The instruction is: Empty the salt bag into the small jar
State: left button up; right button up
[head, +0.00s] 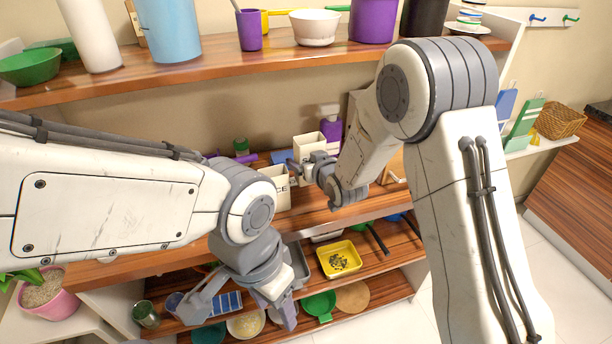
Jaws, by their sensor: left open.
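My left gripper (246,303) is open, its fingers spread and pointing down in front of the lower shelves. I see nothing between its fingers. My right gripper (299,172) is at the middle shelf, beside a white container (309,145) and a white box with dark letters ending in "CE" (275,190). Its fingers are small and partly hidden, so I cannot tell whether it holds anything. I cannot make out a salt bag for certain. A small dark green glass jar (145,315) stands at the lower left; I cannot tell whether it is the task's jar.
The upper shelf (200,72) holds a blue canister (168,30), a purple cup (249,30) and a white bowl (315,27). A yellow tray (338,259) with dark bits is on a lower shelf. A pink plant pot (50,296) stands at left. Open floor shows at right.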

notch_tip(320, 180, up, 12)
jog(key=shift+r, duration=0.2)
dwell(0.4)
jog(key=shift+p, duration=0.3)
dwell(0.3)
jog(key=shift+r+p, duration=1.35)
jog(key=shift+r, duration=0.65)
